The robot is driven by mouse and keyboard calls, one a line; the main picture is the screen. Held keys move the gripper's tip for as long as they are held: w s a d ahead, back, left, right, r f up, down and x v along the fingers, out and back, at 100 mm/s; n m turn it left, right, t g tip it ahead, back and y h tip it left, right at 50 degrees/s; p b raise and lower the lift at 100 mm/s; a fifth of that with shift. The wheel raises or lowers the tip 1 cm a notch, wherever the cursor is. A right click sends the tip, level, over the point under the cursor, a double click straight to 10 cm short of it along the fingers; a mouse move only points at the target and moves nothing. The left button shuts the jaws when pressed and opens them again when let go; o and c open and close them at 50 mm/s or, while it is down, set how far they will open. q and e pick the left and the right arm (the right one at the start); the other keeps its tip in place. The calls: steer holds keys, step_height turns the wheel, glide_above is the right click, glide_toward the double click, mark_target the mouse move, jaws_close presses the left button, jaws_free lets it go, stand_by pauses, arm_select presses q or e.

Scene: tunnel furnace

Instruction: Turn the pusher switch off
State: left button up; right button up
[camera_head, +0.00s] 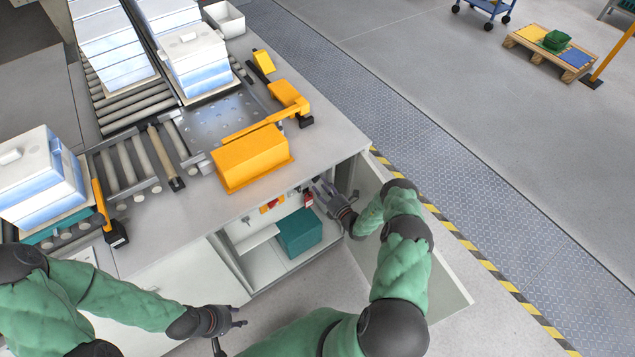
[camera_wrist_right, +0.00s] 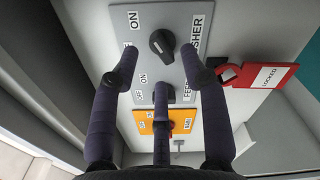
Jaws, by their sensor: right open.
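The pusher switch is a black rotary knob (camera_wrist_right: 161,42) on a grey panel (camera_wrist_right: 180,18), beside a partly covered label ending in "SHER". An "ON" label sits at its upper left; I cannot tell its setting for sure. My right gripper (camera_wrist_right: 160,58) is open, with fingertips on both sides of the knob and a third finger below; contact is not clear. In the head view my right gripper (camera_head: 325,192) reaches into the open cabinet (camera_head: 262,255) under the counter. My left gripper (camera_head: 240,316) is empty in front of the cabinet, its fingers apart.
Below the knob is a feeder switch, mostly hidden by a finger, and an orange panel (camera_wrist_right: 146,127). A red "LOCKED" tag (camera_wrist_right: 262,76) hangs to the right. A teal box (camera_head: 300,232) is inside the cabinet. The open cabinet door (camera_head: 440,285) stands right of my right arm.

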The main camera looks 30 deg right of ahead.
mark_target(316, 181)
steer(key=shift+w+a, duration=0.15)
steer(key=shift+w, duration=1.6)
jaws_close()
steer(key=shift+w+r+n+b, duration=0.15)
steer(key=shift+n+b, duration=0.35)
steer(key=shift+n, duration=0.2)
steer(key=shift+n+b, duration=0.35)
steer(key=shift+n, duration=0.25)
steer(key=n+b, duration=0.1)
steer(key=n, duration=0.2)
steer(key=shift+n+b, duration=0.3)
steer(key=n+b, duration=0.2)
steer(key=n, duration=0.3)
steer(key=shift+a+n, duration=0.15)
steer(key=shift+n, duration=0.25)
steer(key=shift+f, duration=0.2)
